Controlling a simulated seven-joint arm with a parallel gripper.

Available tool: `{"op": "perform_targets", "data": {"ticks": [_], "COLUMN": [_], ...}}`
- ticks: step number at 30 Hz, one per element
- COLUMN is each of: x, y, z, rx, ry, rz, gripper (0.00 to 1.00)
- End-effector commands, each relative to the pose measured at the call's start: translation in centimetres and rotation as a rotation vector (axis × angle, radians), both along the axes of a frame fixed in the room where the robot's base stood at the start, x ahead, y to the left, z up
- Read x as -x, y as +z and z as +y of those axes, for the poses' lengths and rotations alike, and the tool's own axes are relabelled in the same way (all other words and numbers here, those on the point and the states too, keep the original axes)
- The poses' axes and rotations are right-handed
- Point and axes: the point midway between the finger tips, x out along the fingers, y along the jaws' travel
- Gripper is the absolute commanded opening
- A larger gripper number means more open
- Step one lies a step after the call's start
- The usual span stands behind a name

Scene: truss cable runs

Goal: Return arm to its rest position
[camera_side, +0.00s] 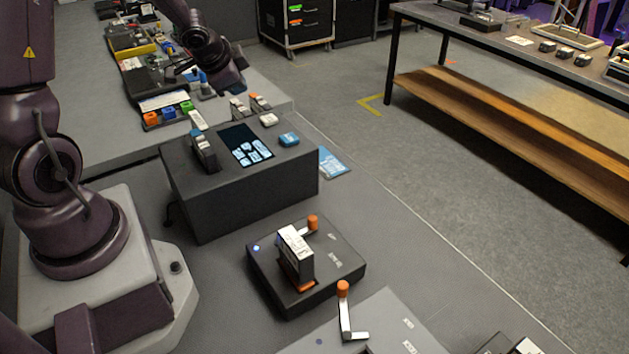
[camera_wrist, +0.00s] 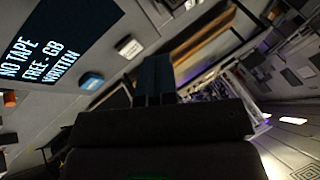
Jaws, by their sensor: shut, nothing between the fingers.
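My gripper (camera_wrist: 155,78) shows from behind in the wrist view, with its dark fingers together and nothing visible between them. In the side view my arm reaches in from the top left, and its dark wrist end hangs above the far side of a black box (camera_side: 240,205). The fingertips are hard to make out there against the dark items behind. My gripper appears apart from the things on the box. In the wrist view it is tilted, and a dark screen (camera_wrist: 50,38) with white lettering shows at the upper left.
The box carries a blue block (camera_side: 289,139), a white block (camera_side: 269,119) and upright modules (camera_side: 205,152). Nearer stand a black crank unit (camera_side: 335,262) and a grey crank panel (camera_side: 385,330). A parts-covered table lies behind. A bench (camera_side: 500,110) stands right, across open floor.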

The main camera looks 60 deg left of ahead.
Motion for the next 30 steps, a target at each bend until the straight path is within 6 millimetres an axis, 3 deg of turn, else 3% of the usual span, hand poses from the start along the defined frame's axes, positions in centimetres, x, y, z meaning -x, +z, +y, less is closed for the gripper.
{"op": "perform_targets", "data": {"ticks": [5, 9, 15, 18, 24, 30], "x": [4.0, 7.3, 11.7, 13.0, 13.7, 13.7], "y": [4.6, 7.7, 11.3, 12.7, 14.8, 14.9], "z": [-3.8, -9.1, -17.3, -20.0, -22.1, -22.4], "rx": [0.055, 0.174, 0.383, 0.45, 0.475, 0.474], "ry": [0.26, 0.376, 0.367, 0.308, 0.197, 0.18], "rz": [0.065, 0.091, 0.087, 0.051, -0.04, -0.043], "gripper": [0.0, 0.0, 0.0, 0.0, 0.0, 0.0]}}
